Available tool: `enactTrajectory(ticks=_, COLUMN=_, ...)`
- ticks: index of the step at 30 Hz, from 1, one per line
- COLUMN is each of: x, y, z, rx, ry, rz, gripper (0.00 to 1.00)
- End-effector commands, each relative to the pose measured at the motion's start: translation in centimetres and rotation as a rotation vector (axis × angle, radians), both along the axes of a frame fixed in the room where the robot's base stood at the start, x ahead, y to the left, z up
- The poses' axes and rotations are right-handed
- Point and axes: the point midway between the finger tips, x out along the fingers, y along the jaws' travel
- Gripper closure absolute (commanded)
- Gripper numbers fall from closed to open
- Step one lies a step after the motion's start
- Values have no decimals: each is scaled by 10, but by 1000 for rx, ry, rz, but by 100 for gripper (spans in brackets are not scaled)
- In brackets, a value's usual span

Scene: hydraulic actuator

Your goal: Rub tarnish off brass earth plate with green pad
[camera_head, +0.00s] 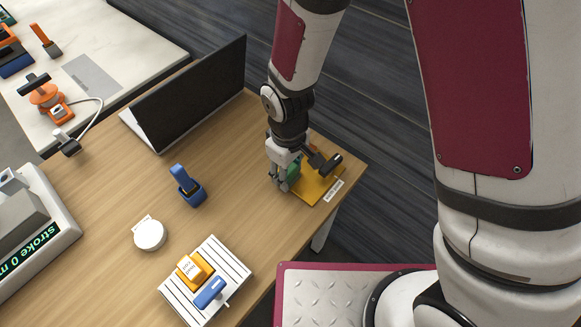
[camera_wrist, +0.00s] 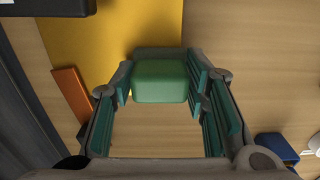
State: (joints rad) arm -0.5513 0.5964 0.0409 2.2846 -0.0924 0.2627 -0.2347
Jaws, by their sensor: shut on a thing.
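My gripper (camera_head: 284,180) is at the right end of the wooden table, at the left edge of the brass plate. It is shut on the green pad (camera_wrist: 160,81), which sits between the fingers in the wrist view. In the head view only a bit of the pad (camera_head: 294,173) shows beside the fingers. The yellow-gold brass plate (camera_head: 310,187) lies flat near the table's right corner, partly hidden by my arm. It fills the upper left of the wrist view (camera_wrist: 90,45). I cannot tell whether the pad touches the plate. No tarnish patch is clear.
A white label (camera_head: 334,190) lies at the plate's right edge. An orange-brown strip (camera_wrist: 71,95) is beside the plate. A black panel (camera_head: 195,95), blue holder (camera_head: 189,187), white round puck (camera_head: 149,235) and striped tray (camera_head: 232,260) stand left. The table between them is clear.

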Motion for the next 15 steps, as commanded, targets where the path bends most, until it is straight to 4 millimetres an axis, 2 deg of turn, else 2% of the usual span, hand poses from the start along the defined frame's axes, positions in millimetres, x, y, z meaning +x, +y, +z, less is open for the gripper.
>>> enactTrajectory(ticks=15, x=19, y=-14, z=-2, rx=2, ry=-1, rz=-1, gripper=81)
